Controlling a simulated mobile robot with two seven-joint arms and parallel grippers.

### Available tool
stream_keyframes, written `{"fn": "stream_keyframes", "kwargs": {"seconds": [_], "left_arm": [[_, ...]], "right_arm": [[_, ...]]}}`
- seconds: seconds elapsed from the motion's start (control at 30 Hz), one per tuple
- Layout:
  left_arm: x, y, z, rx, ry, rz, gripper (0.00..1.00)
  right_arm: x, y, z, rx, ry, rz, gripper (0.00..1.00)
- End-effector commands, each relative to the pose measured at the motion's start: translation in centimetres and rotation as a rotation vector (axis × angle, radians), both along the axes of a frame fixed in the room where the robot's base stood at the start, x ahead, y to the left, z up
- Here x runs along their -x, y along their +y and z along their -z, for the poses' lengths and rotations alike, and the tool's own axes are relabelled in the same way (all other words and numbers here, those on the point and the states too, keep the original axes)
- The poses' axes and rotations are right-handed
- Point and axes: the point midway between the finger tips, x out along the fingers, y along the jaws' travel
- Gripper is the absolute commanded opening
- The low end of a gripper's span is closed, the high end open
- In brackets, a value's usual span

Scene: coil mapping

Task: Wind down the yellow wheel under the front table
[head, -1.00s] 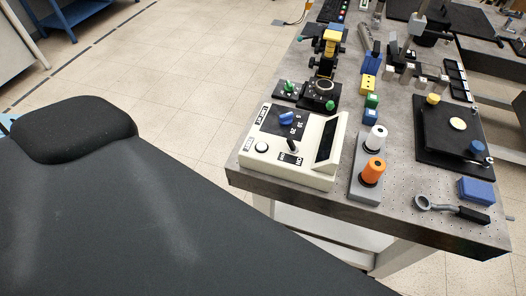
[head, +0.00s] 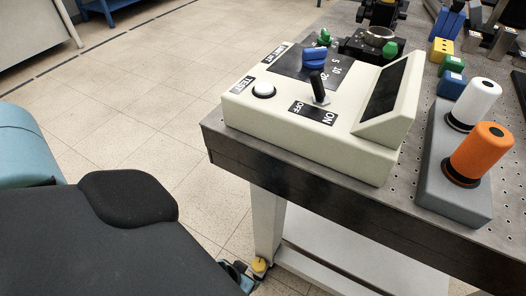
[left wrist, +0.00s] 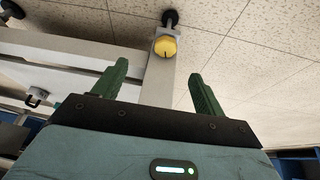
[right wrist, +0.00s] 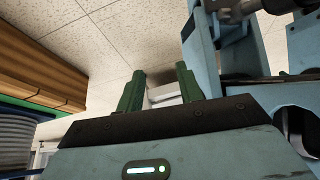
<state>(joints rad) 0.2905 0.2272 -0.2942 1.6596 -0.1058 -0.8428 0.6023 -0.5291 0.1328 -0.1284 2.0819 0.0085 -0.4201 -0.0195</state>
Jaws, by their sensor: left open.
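The yellow wheel (head: 259,264) sits low on the foot of the front table's (head: 330,180) near white leg, close to the floor. The left wrist view shows the yellow wheel (left wrist: 166,48) upside down, with a dark round foot beside it. My left gripper (left wrist: 160,76) is open and empty, its green fingers pointing toward the wheel, apart from it. A small teal and dark part just left of the wheel in the head view looks like this gripper, mostly hidden by my black body. My right gripper (right wrist: 160,78) has its fingers apart, with nothing clearly held.
On the front table stand a cream control box (head: 320,110), a white knob (head: 474,101) and an orange knob (head: 482,150) on a grey base. A white lower shelf (head: 340,262) runs right of the leg. The tiled floor (head: 150,120) left of the table is clear.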

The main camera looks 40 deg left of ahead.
Motion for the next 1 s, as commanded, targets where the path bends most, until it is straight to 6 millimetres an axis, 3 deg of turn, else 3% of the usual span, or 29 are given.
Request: {"fn": "stream_keyframes", "kwargs": {"seconds": [0.03,0.2,0.37,0.67,1.0], "left_arm": [[-1.0,0.3,2.6,-0.008,0.011,-0.015,0.71],[-3.9,1.2,6.0,-0.03,0.021,-0.068,0.71],[-5.4,1.6,7.3,-0.042,0.024,-0.095,0.71],[-5.9,1.7,7.5,-0.044,0.023,-0.103,0.71],[-7.5,2.2,11.9,-0.044,0.026,-0.101,0.71]], "right_arm": [[0.0,0.0,2.3,0.0,0.012,-0.001,0.36],[-0.6,-0.1,5.2,0.001,0.017,-0.001,0.36],[-0.9,-0.1,6.5,0.002,0.022,-0.002,0.36],[-1.3,-0.1,6.5,0.001,0.014,-0.003,0.36],[0.3,-0.2,9.7,0.003,0.063,-0.003,0.36]]}}
